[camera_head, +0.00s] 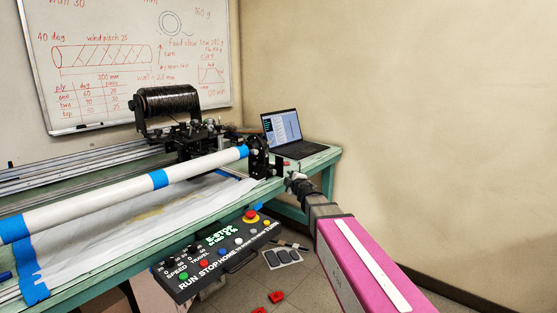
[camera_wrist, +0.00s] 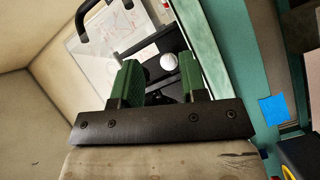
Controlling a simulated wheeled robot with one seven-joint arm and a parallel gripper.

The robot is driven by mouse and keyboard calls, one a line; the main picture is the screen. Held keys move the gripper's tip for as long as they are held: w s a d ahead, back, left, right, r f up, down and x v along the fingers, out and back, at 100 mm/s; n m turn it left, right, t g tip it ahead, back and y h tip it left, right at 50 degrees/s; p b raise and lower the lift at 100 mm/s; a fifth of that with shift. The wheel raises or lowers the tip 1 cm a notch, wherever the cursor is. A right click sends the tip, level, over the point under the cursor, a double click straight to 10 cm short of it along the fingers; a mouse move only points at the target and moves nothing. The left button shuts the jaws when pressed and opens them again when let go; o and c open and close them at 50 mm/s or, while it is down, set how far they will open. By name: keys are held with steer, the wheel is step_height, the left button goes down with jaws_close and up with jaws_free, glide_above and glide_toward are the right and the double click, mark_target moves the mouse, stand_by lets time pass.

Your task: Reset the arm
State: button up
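My arm (camera_head: 365,265), with a pink link, reaches from the lower right toward the right end of the green bench. My gripper (camera_head: 292,180) is small in the head view, beside the bench's right corner. In the wrist view my gripper (camera_wrist: 158,82) shows two green fingers standing apart, with a gap between them. No object is visibly held in the gap. A white round thing (camera_wrist: 169,61) on a dark part shows beyond the fingers. I cannot tell its distance from them.
The green bench (camera_head: 328,157) carries a white tube (camera_head: 110,190) with blue tape, a black carriage with a tow spool (camera_head: 168,102) and a laptop (camera_head: 281,126). A control panel (camera_head: 218,254) is at the front. Red pieces (camera_head: 276,297) lie on the floor. The right wall area is clear.

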steer(key=s+d+f+m+g+h, duration=0.45)
steer(key=s+d+f+m, duration=0.2)
steer(key=d+f, duration=0.2)
steer(key=s+d+f+m+g+h, duration=0.3)
steer(key=s+d+f+m+h, duration=0.25)
steer(key=d+f+m, duration=0.35)
steer(key=s+f+m+g+y, duration=0.1)
steer(key=s+f+g, duration=0.3)
steer(key=s, duration=0.4)
steer(key=s+f+m+g+y, duration=0.1)
steer(key=s+f+g+y, duration=0.2)
steer(key=s, duration=0.6)
steer(key=shift+s+a+f+m+g, duration=0.15)
steer(key=shift+s+f+m+g, duration=0.2)
steer(key=shift+f+g, duration=0.3)
